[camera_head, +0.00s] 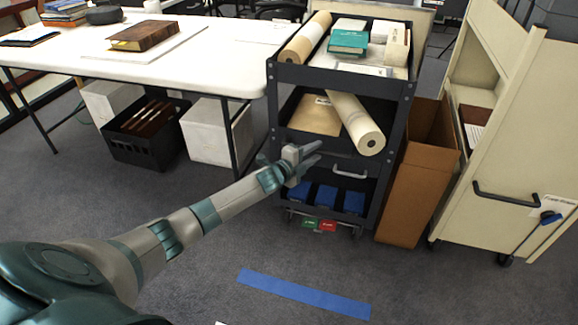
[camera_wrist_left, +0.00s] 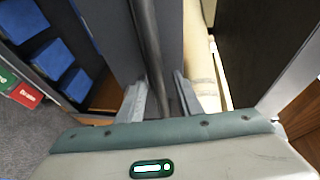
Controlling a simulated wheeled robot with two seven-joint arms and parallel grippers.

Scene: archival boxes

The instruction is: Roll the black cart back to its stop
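The black cart (camera_head: 398,115) stands upright beside the white table, with loaded shelves and a silver handle (camera_head: 350,172) on its lower front. My left gripper (camera_head: 316,152) is at the cart's front left, level with the lower drawer area. In the left wrist view my left gripper (camera_wrist_left: 160,98) has its fingers apart. A dark bar (camera_wrist_left: 148,45) of the cart runs between them, with no clear sign of a grip. A blue tape strip (camera_head: 304,293) lies on the floor in front of the cart; I cannot tell whether it marks the stop. My right gripper is not in view.
A brown open carton (camera_head: 418,180) stands close to the cart's right side, with a beige cart (camera_head: 520,150) beyond it. The white table (camera_head: 225,70) is at the left, with a black crate (camera_head: 140,148) beneath. A paper roll (camera_head: 358,125) sticks out from the middle shelf.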

